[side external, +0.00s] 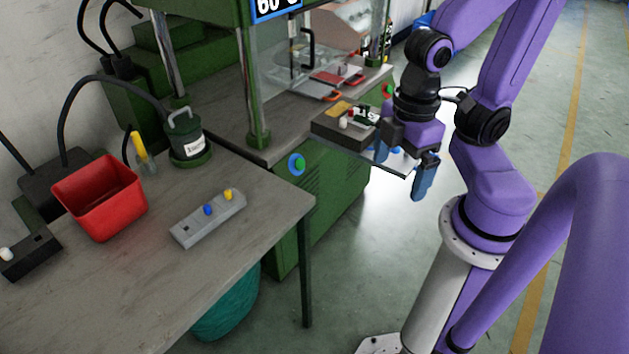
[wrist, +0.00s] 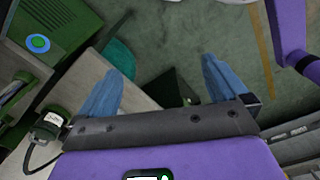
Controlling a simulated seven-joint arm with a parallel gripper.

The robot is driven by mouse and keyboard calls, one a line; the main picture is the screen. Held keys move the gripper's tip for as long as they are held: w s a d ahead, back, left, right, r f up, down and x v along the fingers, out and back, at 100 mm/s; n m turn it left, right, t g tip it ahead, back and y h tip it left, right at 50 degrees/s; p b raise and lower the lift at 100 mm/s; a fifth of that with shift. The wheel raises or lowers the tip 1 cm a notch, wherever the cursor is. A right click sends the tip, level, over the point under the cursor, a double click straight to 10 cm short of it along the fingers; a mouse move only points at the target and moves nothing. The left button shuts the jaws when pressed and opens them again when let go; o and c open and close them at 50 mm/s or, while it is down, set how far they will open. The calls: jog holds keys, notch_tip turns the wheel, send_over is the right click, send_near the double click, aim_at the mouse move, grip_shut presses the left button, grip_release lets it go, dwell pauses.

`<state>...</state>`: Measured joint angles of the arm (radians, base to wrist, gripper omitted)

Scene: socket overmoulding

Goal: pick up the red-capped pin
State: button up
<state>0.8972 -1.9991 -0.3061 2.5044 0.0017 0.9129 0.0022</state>
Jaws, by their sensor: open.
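I cannot make out a red-capped pin in either view. A grey block (side external: 190,232) on the near table holds a blue-capped pin (side external: 208,210) and a yellow-capped pin (side external: 228,194), both upright. My gripper (side external: 403,164) hangs in the air to the right of the near table, in front of the dark tray by the machine. Its two blue fingers are wide apart with nothing between them. They also show in the wrist view (wrist: 163,66), over the floor and the table edge.
A red bin (side external: 105,200), a dark green canister (side external: 188,140) and a yellow-handled tool (side external: 139,147) stand at the table's back. A dark tray (side external: 333,133) with small parts lies by the green machine (side external: 330,175). A teal basket (side external: 228,308) stands below the table.

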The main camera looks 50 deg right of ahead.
jog(key=c, duration=1.3)
